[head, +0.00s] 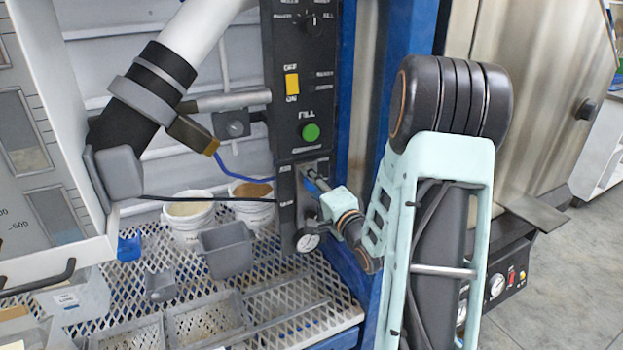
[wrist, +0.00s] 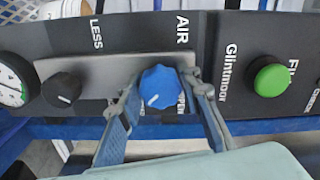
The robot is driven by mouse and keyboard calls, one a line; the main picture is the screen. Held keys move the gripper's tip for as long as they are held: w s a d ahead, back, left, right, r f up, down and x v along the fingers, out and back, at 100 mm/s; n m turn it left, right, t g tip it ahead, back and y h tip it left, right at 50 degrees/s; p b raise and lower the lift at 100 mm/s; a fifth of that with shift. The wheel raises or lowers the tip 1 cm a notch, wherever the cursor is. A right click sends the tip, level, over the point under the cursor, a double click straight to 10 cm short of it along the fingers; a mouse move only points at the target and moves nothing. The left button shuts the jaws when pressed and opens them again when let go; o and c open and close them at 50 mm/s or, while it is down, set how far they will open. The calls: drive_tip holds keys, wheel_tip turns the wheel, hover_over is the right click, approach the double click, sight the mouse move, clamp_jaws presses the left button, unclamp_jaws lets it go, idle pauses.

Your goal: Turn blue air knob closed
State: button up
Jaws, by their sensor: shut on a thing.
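The blue air knob (wrist: 160,88) sits on a grey plate of the black control panel, under the label AIR. Its white pointer mark is at the lower left of its face, and part of the word OPEN shows to its right. My gripper (wrist: 162,95) has one finger on each side of the knob and is shut on it. In the head view my gripper (head: 316,188) reaches the lower part of the panel (head: 292,160), and a small bit of the blue knob (head: 310,184) shows there, mostly hidden by the fingers.
A black knob (wrist: 62,90) and a gauge (wrist: 12,82) are left of the blue knob in the wrist view. A green button (wrist: 271,78) is to the right. White buckets (head: 188,218) and a grey bin (head: 228,249) stand on the mesh shelf. A blue post (head: 345,130) stands beside the panel.

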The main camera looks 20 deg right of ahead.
drive_tip(key=shift+m, duration=0.3)
drive_tip(key=o, duration=1.2)
drive_tip(key=s, duration=0.7)
drive_tip(key=shift+s+d, duration=0.1)
drive_tip(key=shift+s, duration=0.15)
